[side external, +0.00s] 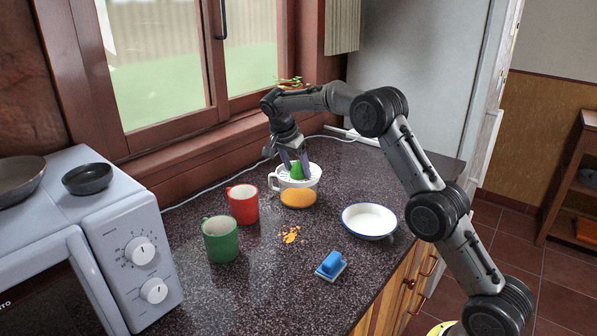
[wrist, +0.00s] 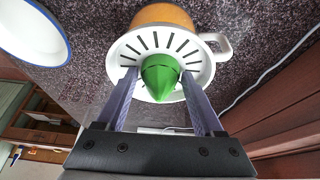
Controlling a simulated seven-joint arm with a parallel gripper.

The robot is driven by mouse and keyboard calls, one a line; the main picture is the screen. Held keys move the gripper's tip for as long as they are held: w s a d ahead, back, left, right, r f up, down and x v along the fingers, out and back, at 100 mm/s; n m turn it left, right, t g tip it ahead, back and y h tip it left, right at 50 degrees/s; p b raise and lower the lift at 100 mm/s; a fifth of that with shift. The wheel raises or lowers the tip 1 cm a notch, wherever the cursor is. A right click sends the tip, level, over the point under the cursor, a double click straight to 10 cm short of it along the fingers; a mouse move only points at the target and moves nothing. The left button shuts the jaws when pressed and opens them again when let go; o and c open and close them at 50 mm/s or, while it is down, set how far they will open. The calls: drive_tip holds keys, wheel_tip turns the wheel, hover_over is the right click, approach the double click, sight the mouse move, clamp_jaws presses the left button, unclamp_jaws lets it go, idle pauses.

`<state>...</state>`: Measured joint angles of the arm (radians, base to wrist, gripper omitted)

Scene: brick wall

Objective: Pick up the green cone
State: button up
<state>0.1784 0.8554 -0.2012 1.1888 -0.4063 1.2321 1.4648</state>
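The green cone (side external: 297,170) is the pointed reamer of a juicer, and it sits on the white slotted juicer top (side external: 312,174) above an orange base (side external: 298,198). In the wrist view the cone (wrist: 160,76) lies between the two fingers of my gripper (wrist: 160,90), its tip pointing toward the gripper. My gripper (side external: 293,163) is over the juicer from above. The fingers are apart, with a gap showing on both sides of the cone. The juicer's white handle (wrist: 218,46) is to the right in the wrist view.
A red mug (side external: 242,205) and a green mug (side external: 220,240) stand left of the juicer. A white bowl with a blue rim (side external: 369,222), a blue sponge or brush (side external: 331,265) and orange crumbs (side external: 290,235) lie in front. A microwave (side external: 110,245) stands at left.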

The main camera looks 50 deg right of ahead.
drive_tip(key=c, duration=0.9)
